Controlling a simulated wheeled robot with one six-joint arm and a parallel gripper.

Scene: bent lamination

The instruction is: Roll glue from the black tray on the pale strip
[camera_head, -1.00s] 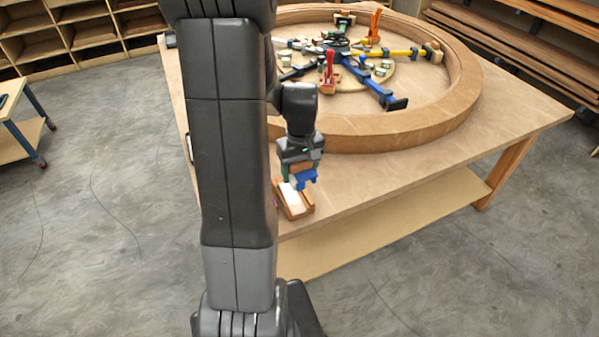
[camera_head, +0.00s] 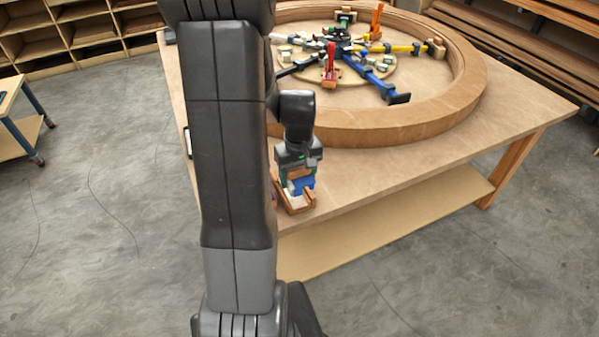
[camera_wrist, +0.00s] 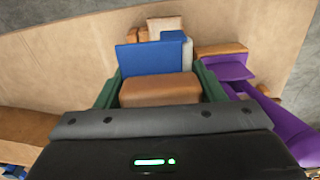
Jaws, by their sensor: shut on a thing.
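My gripper (camera_head: 300,172) is low over the front edge of the table, with its green fingers shut on a blue and brown tool (camera_wrist: 160,88). In the wrist view the tool has a brown block between the fingers and a blue plate beyond it. A pale piece (camera_head: 294,203), perhaps the pale strip, lies in a small wooden holder (camera_head: 308,207) under the tool. The tool partly hides it, and I cannot tell whether they touch. I cannot pick out a black tray in either view.
The wooden table (camera_head: 430,165) carries a large wooden ring (camera_head: 400,130) with several clamps inside, behind my gripper. A purple object (camera_wrist: 232,67) with brown parts lies close on the right in the wrist view. Bare tabletop lies to the right of the holder.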

